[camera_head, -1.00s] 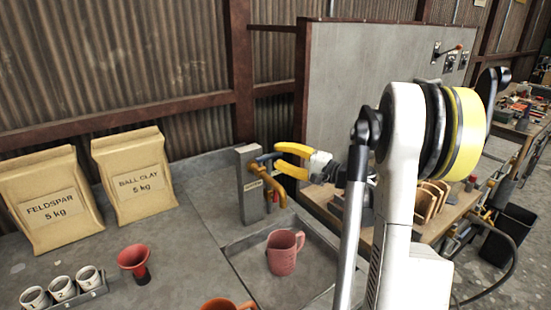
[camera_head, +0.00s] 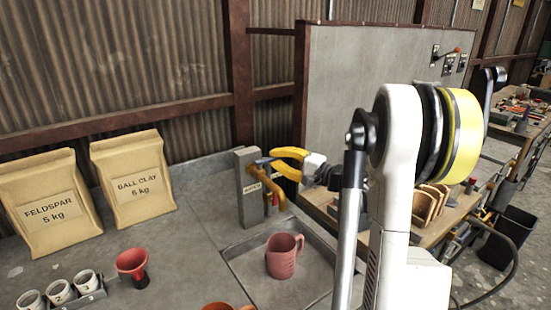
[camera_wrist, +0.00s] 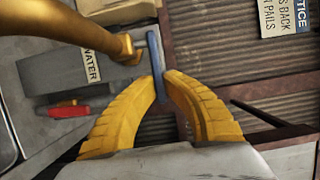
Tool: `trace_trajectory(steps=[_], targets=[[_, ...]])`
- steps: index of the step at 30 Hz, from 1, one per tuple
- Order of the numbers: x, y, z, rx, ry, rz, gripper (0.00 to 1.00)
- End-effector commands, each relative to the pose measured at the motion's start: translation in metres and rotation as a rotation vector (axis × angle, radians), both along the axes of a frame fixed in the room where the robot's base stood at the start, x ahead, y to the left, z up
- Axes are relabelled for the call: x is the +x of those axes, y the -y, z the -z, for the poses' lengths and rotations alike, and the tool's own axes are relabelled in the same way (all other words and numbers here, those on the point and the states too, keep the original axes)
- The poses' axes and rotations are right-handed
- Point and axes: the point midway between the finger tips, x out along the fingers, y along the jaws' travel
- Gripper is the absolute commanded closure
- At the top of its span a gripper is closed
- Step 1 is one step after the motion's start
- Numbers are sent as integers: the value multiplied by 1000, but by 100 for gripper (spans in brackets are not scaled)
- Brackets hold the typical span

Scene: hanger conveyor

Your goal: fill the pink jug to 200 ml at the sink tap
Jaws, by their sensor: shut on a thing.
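The pink jug (camera_head: 284,257) stands upright in the sink basin (camera_head: 243,275), its handle toward the right. It is below the brass tap (camera_head: 281,199), on a grey post labelled WATER (camera_head: 249,197). No stream of water can be made out, and the jug's level and marks cannot be read. My gripper (camera_head: 273,160) has yellow fingers shut on the tap's blue lever (camera_head: 261,161). In the wrist view the fingertips (camera_wrist: 164,85) close around the blue lever (camera_wrist: 155,55). The jug is out of the wrist view.
A red funnel-shaped cup (camera_head: 131,263), a rack of small white cups (camera_head: 88,297) and an orange vessel (camera_head: 226,306) sit left of the sink. FELDSPAR (camera_head: 48,209) and BALL CLAY (camera_head: 137,185) bags stand by the wall. A grey panel (camera_head: 374,95) rises behind my arm.

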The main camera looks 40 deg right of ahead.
Motion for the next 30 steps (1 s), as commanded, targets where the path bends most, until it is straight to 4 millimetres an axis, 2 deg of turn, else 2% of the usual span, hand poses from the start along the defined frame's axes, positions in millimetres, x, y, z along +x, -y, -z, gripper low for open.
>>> trace_trajectory(steps=[9, 20, 23, 30], targets=[[-15, -5, 0, 1, 1, 260, 100], [-17, -4, 0, 1, 1, 296, 100], [-17, -4, 0, 1, 1, 296, 70], [-17, -4, 0, 0, 0, 295, 68]])
